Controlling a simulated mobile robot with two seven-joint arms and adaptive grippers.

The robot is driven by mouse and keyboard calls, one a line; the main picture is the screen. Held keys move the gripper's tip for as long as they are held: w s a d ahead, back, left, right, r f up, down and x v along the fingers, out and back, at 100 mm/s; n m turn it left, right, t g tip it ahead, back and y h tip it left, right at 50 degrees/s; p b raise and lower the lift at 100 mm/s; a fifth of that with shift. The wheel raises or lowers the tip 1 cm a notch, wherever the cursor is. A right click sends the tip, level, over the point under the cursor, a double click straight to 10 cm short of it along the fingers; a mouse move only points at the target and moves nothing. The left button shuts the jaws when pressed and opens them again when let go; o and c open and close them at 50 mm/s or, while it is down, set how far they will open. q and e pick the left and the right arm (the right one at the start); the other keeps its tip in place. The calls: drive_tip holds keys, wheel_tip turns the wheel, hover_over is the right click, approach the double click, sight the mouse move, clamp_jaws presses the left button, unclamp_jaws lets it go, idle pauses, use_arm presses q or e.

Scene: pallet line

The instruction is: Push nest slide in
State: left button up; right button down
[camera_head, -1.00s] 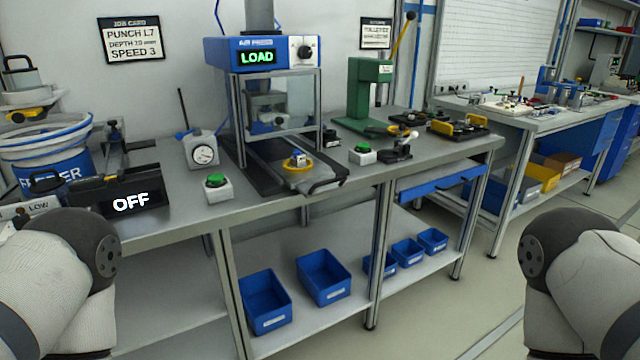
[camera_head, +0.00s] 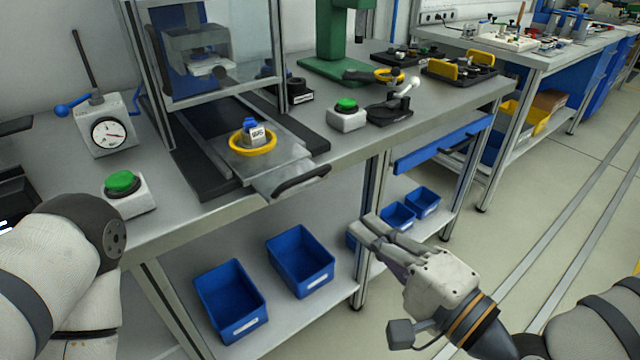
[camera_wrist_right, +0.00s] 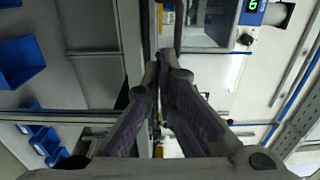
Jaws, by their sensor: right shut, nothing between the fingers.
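The nest slide (camera_head: 279,172) is a flat metal plate drawn out of the press toward the bench's front edge. A yellow ring (camera_head: 253,146) sits on it, with a small blue and grey part (camera_head: 256,131) inside. Its dark curved handle (camera_head: 301,181) sticks out over the front edge. The press (camera_head: 205,50) stands behind with a clear guard in front. My right gripper (camera_head: 368,224) is shut and empty, in front of the bench, below and to the right of the handle, apart from it. It also shows in the right wrist view (camera_wrist_right: 166,56). My left gripper is out of view.
Green push buttons stand left (camera_head: 124,191) and right (camera_head: 347,113) of the slide. A dial gauge (camera_head: 104,131) stands at left and a green press (camera_head: 339,45) behind. Blue bins (camera_head: 302,258) sit on the lower shelf. The floor in front of the bench is clear.

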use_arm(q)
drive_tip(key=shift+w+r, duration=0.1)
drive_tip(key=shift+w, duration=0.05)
use_arm(e)
approach(285, 163)
drive_tip(key=shift+w, duration=0.15)
drive_tip(key=b+x, duration=0.1)
drive_tip(key=x, duration=0.2)
drive_tip(key=b+x, duration=0.1)
drive_tip(key=x, duration=0.2)
drive_tip(key=b+x, duration=0.1)
drive_tip(key=x, duration=0.2)
drive_tip(key=shift+w+a+f, duration=0.15)
drive_tip(key=shift+a+f, duration=0.05)
drive_tip(key=shift+f, duration=0.1)
drive_tip(key=shift+w+a+r, duration=0.15)
drive_tip(key=shift+w+r, duration=0.05)
drive_tip(key=shift+r, duration=0.1)
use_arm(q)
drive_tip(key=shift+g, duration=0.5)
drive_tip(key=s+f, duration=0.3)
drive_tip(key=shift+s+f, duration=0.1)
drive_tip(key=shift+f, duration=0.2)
